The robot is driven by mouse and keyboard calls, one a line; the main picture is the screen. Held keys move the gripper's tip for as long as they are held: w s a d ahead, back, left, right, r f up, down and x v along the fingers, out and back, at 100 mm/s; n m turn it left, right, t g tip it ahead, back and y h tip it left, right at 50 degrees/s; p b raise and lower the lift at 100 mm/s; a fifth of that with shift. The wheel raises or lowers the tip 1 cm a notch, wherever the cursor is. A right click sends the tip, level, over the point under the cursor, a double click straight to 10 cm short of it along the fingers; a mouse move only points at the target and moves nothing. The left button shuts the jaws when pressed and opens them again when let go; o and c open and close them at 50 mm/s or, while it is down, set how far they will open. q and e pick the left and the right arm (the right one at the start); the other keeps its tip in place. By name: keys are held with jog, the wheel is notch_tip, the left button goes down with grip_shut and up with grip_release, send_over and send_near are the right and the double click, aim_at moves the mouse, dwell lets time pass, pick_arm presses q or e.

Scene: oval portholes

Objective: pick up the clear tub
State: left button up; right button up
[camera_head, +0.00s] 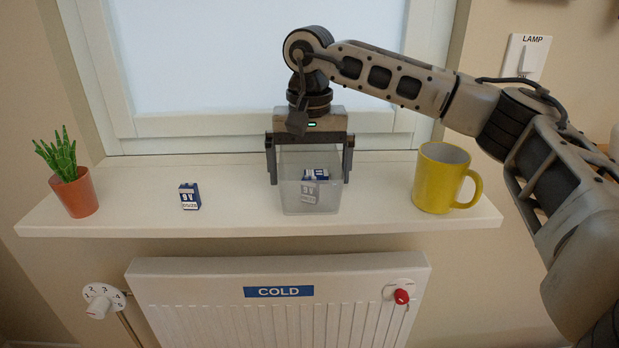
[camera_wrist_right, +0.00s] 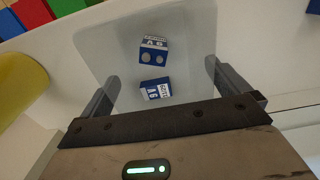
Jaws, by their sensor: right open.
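The clear tub (camera_head: 292,204) stands upright on the white windowsill shelf (camera_head: 240,222), left of the yellow mug. Two blue-and-white 9V batteries lie inside it; in the right wrist view they show as an upper battery (camera_wrist_right: 153,50) and a lower battery (camera_wrist_right: 156,90). My right gripper (camera_head: 309,180) is over the tub, pointing down, with its fingers apart on either side of it. In the right wrist view the fingers flank the tub (camera_wrist_right: 105,45); whether they touch its walls is unclear. My left gripper is out of sight.
A yellow mug (camera_head: 437,180) stands close on the right. A loose 9V battery (camera_head: 189,197) and a potted plant (camera_head: 75,190) are on the left. The window (camera_head: 250,60) is behind, a radiator (camera_head: 280,305) below. Colored blocks (camera_wrist_right: 30,12) show in the right wrist view.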

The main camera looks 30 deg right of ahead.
jog(key=shift+f, duration=0.35)
jog(key=c, duration=0.7)
jog(key=shift+r, duration=0.15)
